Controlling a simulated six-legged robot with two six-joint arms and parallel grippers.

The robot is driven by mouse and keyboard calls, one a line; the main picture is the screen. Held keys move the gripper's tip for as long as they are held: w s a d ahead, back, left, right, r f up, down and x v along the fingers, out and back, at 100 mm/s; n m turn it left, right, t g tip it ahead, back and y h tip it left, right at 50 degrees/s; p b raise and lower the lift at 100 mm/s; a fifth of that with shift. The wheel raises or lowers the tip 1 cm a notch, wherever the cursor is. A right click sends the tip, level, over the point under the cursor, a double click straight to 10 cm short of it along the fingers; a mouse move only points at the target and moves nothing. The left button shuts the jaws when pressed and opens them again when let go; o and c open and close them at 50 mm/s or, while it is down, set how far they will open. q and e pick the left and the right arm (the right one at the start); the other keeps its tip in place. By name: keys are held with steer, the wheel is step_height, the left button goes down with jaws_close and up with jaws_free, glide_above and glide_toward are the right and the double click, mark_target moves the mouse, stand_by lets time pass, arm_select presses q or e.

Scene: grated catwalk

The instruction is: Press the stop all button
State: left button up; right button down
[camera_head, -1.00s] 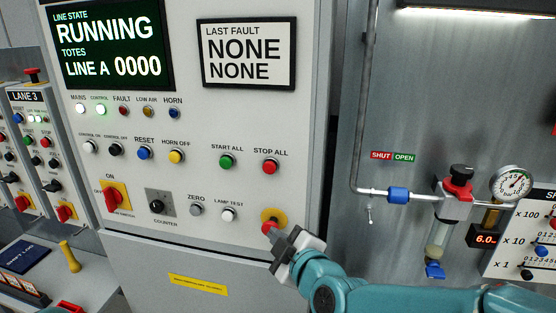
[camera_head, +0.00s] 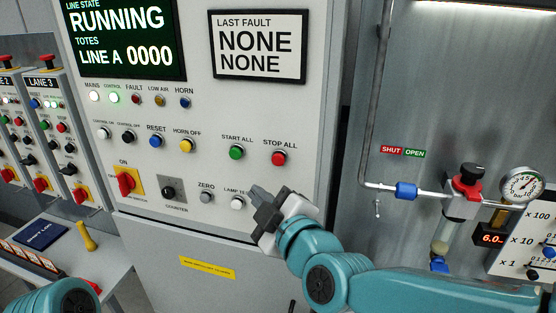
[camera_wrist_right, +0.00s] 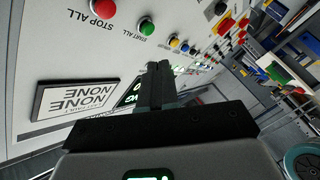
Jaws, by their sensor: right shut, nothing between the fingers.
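The STOP ALL button (camera_head: 279,158) is a red round button on the grey cabinet panel, right of the green START ALL button (camera_head: 236,152). It also shows at the top left of the right wrist view (camera_wrist_right: 103,9). My right gripper (camera_head: 262,194) is shut and empty, below and slightly left of the STOP ALL button, apart from it. Its fingers cover part of the LAMP TEST area. In the wrist view the shut fingers (camera_wrist_right: 155,70) point at the panel. A teal arm link of mine shows at the bottom left; my left gripper is out of view.
The line state display (camera_head: 122,38) reads RUNNING, and the last fault sign (camera_head: 259,46) reads NONE. Other buttons, such as the yellow HORN OFF button (camera_head: 187,146), sit close by. A pipe with a blue fitting (camera_head: 405,191) and a gauge (camera_head: 523,187) stand at the right.

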mark_target(278, 160)
steer(key=w+d+b, duration=0.2)
steer(key=w+b, duration=0.1)
steer(key=w, duration=0.5)
steer(key=shift+w+d, duration=0.25)
steer(key=shift+d, duration=0.15)
steer(key=shift+s, duration=0.1)
stand_by(0.4)
steer(key=shift+w, duration=0.2)
stand_by(1.1)
steer(key=shift+w+d+b, duration=0.15)
steer(key=shift+w+b, duration=0.15)
steer(key=shift+b, duration=0.05)
